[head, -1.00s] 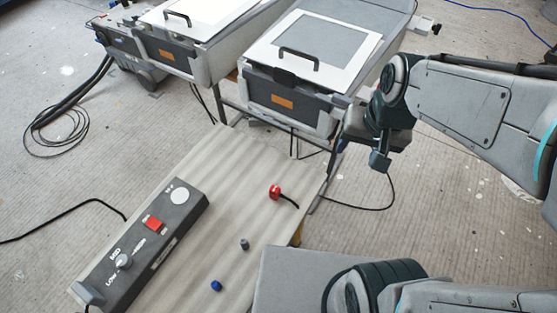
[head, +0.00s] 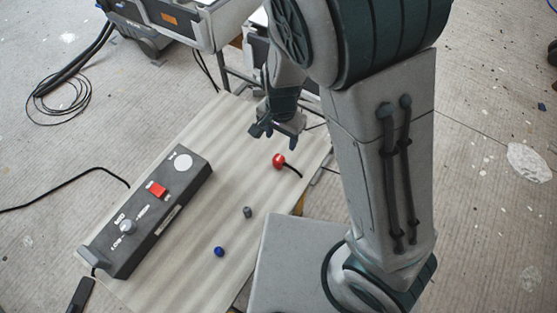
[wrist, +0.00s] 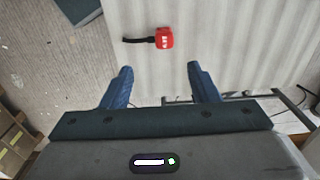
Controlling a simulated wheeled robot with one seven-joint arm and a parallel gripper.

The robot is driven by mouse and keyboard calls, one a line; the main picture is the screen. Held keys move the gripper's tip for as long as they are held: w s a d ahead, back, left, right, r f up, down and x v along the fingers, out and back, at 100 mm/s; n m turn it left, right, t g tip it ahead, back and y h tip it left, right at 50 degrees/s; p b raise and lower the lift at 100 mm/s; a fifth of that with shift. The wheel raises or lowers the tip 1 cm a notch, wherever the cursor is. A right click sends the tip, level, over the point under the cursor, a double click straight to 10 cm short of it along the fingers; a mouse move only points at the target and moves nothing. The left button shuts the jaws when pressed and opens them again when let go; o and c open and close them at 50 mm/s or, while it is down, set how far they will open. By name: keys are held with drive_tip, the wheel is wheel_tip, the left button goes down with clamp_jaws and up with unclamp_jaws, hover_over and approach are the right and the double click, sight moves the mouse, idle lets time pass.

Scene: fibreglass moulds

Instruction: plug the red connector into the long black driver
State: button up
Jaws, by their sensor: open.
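The red connector (head: 279,160) lies on the light table with its short black cable pointing to the lower right. In the wrist view, the red connector (wrist: 165,39) is just beyond the fingertips, roughly centred between them, with its cable to the left. My gripper (head: 276,131) is open and empty, above the table at the far side of the connector and apart from it. Its two blue fingers show in the wrist view (wrist: 160,72). The long black driver (head: 150,212), with a red switch and a round knob, lies along the table's left side. Its socket cannot be made out.
Moulds on a frame (head: 180,22) stand beyond the table's far edge. A black cable (head: 65,192) runs over the floor at left.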

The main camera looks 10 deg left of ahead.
sight(279, 158)
drive_tip(key=shift+f, duration=0.1)
wheel_tip(279, 158, down, 8)
drive_tip(key=shift+f+b, duration=0.2)
drive_tip(key=shift+b, duration=0.55)
drive_tip(key=shift+w+a+f, duration=0.1)
drive_tip(key=shift+a+f, duration=0.1)
drive_tip(key=shift+f, duration=1.15)
drive_tip(key=shift+w+a+f, duration=0.1)
drive_tip(key=shift+a+f, duration=0.05)
drive_tip(key=shift+f, duration=1.15)
drive_tip(key=c, duration=1)
